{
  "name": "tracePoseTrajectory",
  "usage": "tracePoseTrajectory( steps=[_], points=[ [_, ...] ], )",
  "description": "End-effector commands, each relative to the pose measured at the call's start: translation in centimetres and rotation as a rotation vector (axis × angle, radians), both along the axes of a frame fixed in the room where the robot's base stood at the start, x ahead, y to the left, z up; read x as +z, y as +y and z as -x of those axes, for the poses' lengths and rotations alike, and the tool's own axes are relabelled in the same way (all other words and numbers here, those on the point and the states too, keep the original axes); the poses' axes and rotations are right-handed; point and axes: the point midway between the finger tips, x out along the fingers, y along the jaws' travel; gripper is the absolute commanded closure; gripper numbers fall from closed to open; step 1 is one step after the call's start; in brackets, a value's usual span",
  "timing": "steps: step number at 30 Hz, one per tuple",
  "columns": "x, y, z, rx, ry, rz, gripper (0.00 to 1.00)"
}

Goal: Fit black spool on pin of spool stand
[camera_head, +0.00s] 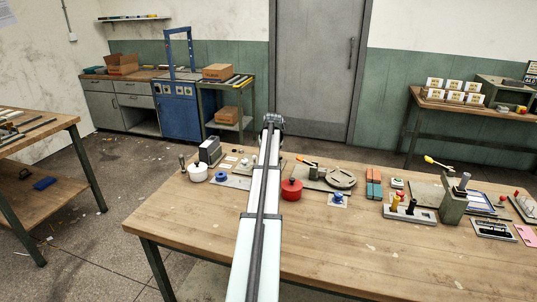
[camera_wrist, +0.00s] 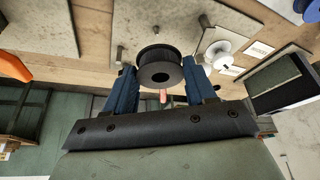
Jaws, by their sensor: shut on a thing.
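The black spool (camera_wrist: 160,68) is between the two blue fingers of my gripper (camera_wrist: 161,80) in the wrist view, its round face and centre hole turned toward the camera. The fingers are shut on its sides. A grey plate (camera_wrist: 148,18) lies beyond the spool, and I cannot tell for sure whether it is the spool stand. In the head view my own arm hides the gripper and the black spool.
In the wrist view, a white spool (camera_wrist: 219,54) sits close right of the fingers, and a dark box (camera_wrist: 278,84) stands farther right. In the head view, a red pot (camera_head: 291,189) stands right of my arm, a white pot (camera_head: 198,173) left. The front tabletop is mostly clear.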

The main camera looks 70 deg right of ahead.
Motion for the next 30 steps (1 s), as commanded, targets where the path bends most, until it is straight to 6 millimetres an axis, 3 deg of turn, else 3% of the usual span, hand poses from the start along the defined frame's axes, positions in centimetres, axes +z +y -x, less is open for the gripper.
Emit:
tracePoseTrajectory(
  steps=[15, 30],
  points=[
    [-3.2, 0.0, 0.0, -0.001, 0.0, 0.0, 0.73],
    [-3.7, 0.0, 0.0, -0.001, 0.0, 0.0, 0.73]
  ],
)
